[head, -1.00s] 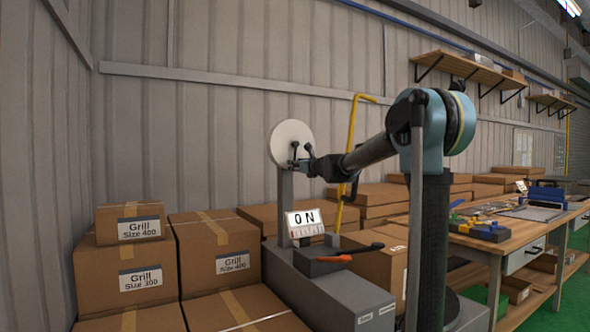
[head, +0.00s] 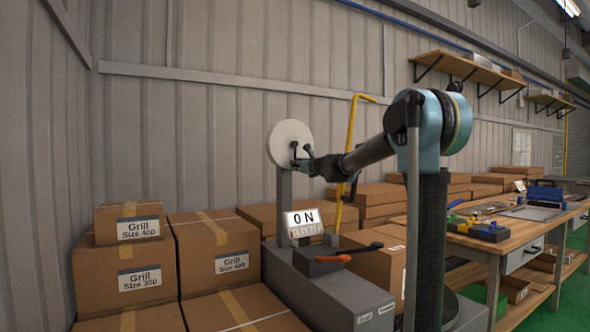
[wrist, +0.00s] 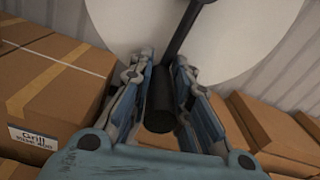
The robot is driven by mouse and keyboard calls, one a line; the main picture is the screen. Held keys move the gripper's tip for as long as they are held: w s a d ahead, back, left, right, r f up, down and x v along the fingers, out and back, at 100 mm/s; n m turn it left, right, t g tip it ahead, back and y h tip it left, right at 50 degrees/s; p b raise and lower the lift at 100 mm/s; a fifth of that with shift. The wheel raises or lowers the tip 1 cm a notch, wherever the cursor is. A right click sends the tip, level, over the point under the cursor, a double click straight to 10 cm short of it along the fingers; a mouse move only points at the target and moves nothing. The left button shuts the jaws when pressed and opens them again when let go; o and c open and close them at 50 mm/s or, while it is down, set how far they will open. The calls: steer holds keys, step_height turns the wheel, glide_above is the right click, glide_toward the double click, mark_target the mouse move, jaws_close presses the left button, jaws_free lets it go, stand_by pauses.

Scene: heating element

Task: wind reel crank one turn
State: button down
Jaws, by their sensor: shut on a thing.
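The reel is a round white disc (head: 287,136) on a grey post (head: 284,205) in the head view. It fills the top of the wrist view (wrist: 130,25). A dark crank (head: 296,150) shows on the disc's right face. In the wrist view the crank arm (wrist: 185,28) runs down from the upper right to a black cylindrical handle (wrist: 161,100). My gripper (head: 302,163) is at the disc's lower right. In the wrist view my gripper (wrist: 165,88) has its blue fingers closed around the handle, one on each side. The fingers hide part of the disc.
A yellow pipe (head: 350,150) rises close behind my arm. Stacked cardboard boxes (head: 215,255) crowd the left, and a workbench (head: 515,235) stands right.

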steer(key=c, duration=1.4)
jaws_free()
steer(key=shift+c, duration=0.2)
steer(key=shift+d, duration=0.1)
steer(key=v, duration=1.1)
steer(key=shift+s+d, duration=0.25)
steer(key=shift+d, duration=0.05)
